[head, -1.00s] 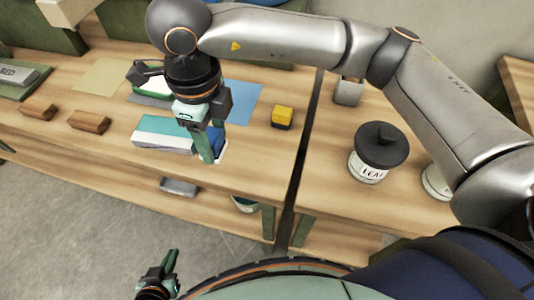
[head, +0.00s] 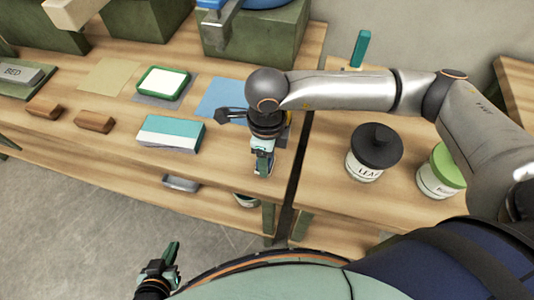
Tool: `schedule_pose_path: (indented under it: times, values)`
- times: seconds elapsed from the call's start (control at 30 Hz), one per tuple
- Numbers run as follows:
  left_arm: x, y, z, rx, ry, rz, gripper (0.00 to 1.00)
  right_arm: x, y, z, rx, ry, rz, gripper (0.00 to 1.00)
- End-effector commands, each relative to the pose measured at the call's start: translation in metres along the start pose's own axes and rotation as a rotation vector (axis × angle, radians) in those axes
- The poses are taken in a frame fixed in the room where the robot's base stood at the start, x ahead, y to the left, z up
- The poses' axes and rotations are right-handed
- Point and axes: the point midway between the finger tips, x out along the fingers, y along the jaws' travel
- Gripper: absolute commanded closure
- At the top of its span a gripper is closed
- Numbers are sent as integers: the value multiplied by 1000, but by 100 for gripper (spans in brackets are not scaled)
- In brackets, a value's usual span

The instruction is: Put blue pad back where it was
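My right gripper (head: 263,166), on the arm from the right, points down near the front right corner of the left table. A small dark blue and whitish piece, apparently the blue pad (head: 271,163), shows between and beside its fingers, mostly hidden by them. The gripper looks shut on it. A flat light blue sheet (head: 220,98) lies bare on the table, behind and left of this gripper. My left gripper (head: 171,257) is low at the bottom left, over the floor and away from the tables; its finger gap is not clear.
A teal and white box (head: 170,134), a green-framed pad (head: 163,83) on a grey sheet, a tan sheet (head: 110,75) and two brown blocks (head: 93,121) lie to the left. Black-lidded (head: 374,150) and green-lidded (head: 441,171) jars stand right, past the table gap.

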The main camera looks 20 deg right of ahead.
Motion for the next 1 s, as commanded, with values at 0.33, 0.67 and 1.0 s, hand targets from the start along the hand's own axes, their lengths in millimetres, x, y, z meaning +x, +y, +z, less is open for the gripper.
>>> schedule_pose_path:
  times: [0.33,0.67,1.0]
  values:
    - [3,0,3,0,1,0,100,3,0,0,0,0,-1,43]
    - [3,0,2,0,1,0,100,2,0,0,0,0,0,15]
    - [2,0,0,1,4,0,100,-10,-1,1,-1,-3,-3,15]
